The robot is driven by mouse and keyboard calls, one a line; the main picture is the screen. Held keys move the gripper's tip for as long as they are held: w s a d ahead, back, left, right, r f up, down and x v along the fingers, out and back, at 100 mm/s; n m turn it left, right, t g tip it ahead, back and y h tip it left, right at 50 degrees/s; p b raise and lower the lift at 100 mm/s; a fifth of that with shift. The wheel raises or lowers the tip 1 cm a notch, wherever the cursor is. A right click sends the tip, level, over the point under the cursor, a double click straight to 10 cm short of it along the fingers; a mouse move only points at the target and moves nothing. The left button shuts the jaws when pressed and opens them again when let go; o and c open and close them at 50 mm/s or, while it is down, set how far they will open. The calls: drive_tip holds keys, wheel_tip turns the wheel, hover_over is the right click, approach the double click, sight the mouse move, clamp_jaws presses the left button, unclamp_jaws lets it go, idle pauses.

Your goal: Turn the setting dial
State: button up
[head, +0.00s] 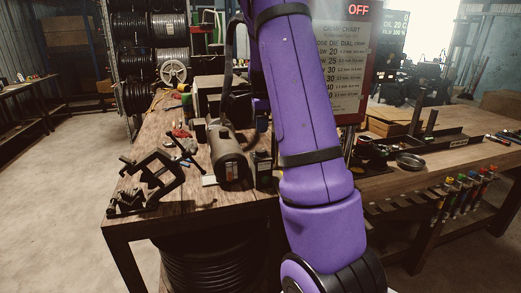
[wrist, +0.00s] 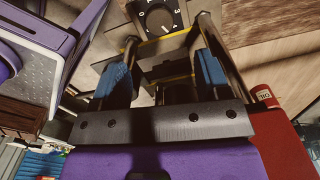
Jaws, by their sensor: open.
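The setting dial (wrist: 157,18) shows at the top of the wrist view. In the head view my purple arm covers the middle, and I cannot make out the dial or the gripper there. A grey cylindrical machine part (head: 230,160) shows just left of my arm on the bench.
The wooden bench (head: 155,130) carries a black clamp-like stand (head: 158,178) at left. A crimp chart board (head: 345,60) with a red OFF sign stands behind my arm. A round metal dish (head: 410,161) and dark tray lie right. The floor at left is clear.

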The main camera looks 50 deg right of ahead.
sight(261, 150)
wheel_tip(261, 150, down, 10)
drive_tip(key=shift+f, duration=0.1)
idle(0.4)
drive_tip(key=c, duration=0.9)
drive_tip(key=shift+n, duration=2.5)
drive_tip(key=o, duration=0.9)
wheel_tip(261, 150, up, 11)
